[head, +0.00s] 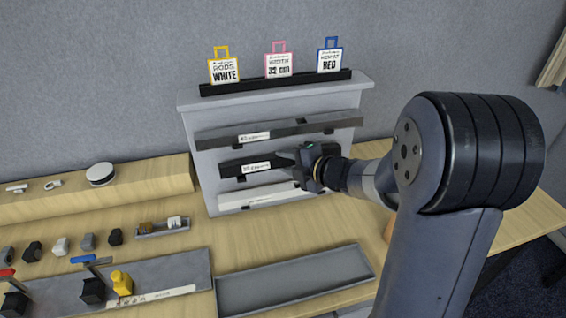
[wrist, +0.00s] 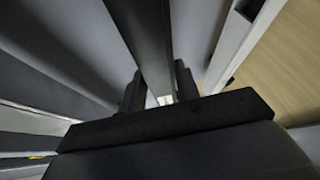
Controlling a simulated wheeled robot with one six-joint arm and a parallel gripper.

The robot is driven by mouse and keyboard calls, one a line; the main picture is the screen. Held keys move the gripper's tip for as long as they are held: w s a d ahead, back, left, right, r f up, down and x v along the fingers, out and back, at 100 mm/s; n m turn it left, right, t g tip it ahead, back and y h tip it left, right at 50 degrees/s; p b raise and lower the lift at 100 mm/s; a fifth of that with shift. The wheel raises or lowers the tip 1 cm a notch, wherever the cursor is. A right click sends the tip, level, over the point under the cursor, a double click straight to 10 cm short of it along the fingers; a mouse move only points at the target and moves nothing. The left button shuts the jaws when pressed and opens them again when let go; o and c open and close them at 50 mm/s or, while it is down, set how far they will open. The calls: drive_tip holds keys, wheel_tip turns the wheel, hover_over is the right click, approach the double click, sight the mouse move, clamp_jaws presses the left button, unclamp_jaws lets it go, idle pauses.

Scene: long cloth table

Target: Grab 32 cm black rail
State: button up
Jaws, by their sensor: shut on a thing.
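The black rail (head: 232,169) is the middle one of three rails on the grey rack (head: 206,183); its white label seems to begin with 32. My gripper (head: 305,164) is at the right part of this rail and hides its right end in the head view. In the wrist view the black rail (wrist: 143,35) runs between the two fingers of my gripper (wrist: 158,90), which is shut on it. The rail still appears at its place on the rack.
A grey rail (head: 290,131) is above and a white rail (head: 245,197) below. Three tags, including a pink-framed "32 cm" tag (head: 279,64), stand on the rack's top. An empty grey tray (head: 300,278) lies in front. Small parts and a yellow piece (head: 121,281) are at left.

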drive_tip(key=shift+r, duration=0.5)
clamp_jaws()
drive_tip(key=s+f+b+v, duration=0.1)
drive_tip(key=f+b+v, duration=0.1)
drive_tip(key=v, duration=1.5)
drive_tip(key=shift+s+d+f+b, duration=0.3)
drive_tip(key=shift+d+f, duration=0.2)
drive_tip(key=shift+f, duration=0.25)
